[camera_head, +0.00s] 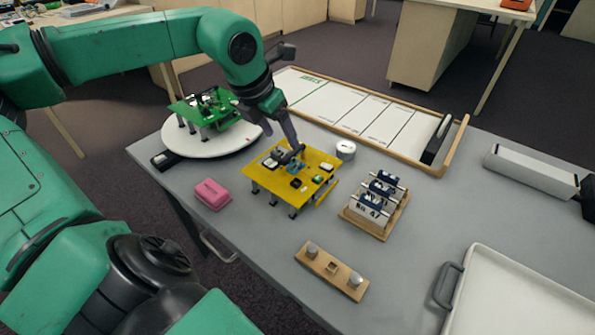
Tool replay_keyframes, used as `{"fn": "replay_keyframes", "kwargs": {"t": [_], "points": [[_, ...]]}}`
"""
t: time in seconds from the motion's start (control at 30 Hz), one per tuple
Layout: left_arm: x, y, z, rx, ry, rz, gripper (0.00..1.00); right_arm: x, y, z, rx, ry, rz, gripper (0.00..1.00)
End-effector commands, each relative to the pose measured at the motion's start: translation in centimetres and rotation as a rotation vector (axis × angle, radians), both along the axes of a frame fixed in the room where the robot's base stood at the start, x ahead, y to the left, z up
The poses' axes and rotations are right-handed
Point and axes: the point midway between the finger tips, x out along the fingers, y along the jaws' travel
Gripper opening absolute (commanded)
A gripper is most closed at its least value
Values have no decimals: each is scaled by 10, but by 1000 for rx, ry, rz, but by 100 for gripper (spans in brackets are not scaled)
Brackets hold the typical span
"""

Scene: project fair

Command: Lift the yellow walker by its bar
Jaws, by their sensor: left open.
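The yellow walker (312,188) is a flat yellow plate with small parts on top and short dark legs, standing on the grey table. My left gripper (290,150) reaches down from above at the walker's back edge. Its dark fingers are open around or just beside a dark bar on top of the plate; I cannot tell which. The bar is partly hidden by the fingers. My right gripper is not in view.
A green walker (217,108) stands on a white round turntable (205,145) behind left. A pink block (212,194), a white round tin (346,149), a wooden rack (378,225) and a wooden strip (331,270) stand nearby. A white tray (520,300) lies front right.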

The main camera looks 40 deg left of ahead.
Motion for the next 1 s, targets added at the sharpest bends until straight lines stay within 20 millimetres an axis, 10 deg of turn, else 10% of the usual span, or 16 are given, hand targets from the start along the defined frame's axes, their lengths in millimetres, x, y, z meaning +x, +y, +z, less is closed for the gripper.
{"fn": "replay_keyframes", "kwargs": {"t": [0.6,0.87,1.0], "points": [[45,5,-95,-1,4,2,75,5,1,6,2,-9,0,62],[48,5,-100,-1,0,1,75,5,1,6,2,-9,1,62],[48,5,-99,-1,0,1,33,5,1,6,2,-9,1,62]]}}
